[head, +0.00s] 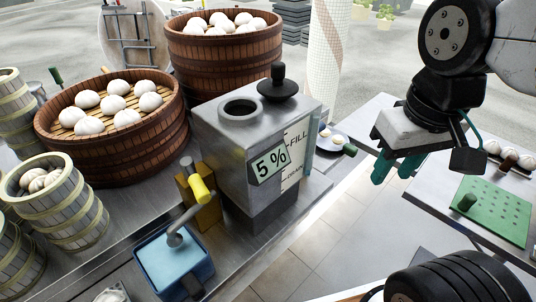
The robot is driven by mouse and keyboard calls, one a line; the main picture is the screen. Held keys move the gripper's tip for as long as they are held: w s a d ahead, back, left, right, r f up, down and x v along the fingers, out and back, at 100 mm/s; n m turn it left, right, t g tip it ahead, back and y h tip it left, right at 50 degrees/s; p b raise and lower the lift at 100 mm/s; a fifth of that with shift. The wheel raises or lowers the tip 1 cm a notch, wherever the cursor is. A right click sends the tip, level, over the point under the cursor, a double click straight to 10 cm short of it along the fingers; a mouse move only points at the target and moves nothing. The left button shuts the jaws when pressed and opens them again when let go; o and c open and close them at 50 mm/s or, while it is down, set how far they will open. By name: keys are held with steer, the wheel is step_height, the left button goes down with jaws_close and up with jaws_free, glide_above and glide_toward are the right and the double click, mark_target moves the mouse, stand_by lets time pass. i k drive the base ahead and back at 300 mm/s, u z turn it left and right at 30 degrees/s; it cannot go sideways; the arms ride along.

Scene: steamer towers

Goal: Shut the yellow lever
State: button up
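The yellow lever (201,190) is a short, bright yellow, tilted grip at the front of a dull yellow block (206,216), left of a grey metal box. A grey spout or rod runs from beside it down to a blue square container (174,262). Whether the lever stands open or shut I cannot tell. My gripper (397,169) hangs at the right, well apart from the lever, with its green fingers spread and nothing seen between them.
The metal box (224,150) bears a "5 %" sign and a black-knobbed lid (279,88). Steamer baskets (150,160) of white buns crowd the left. A side table (440,208) with a green pegged board (492,211) stands right. Tiled floor (330,235) lies between.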

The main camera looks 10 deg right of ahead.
mark_target(202, 194)
steer(key=z, duration=2)
steer(key=k, duration=2.7)
steer(key=u, duration=0.75)
steer(key=i, duration=0.45)
steer(key=z, duration=0.05)
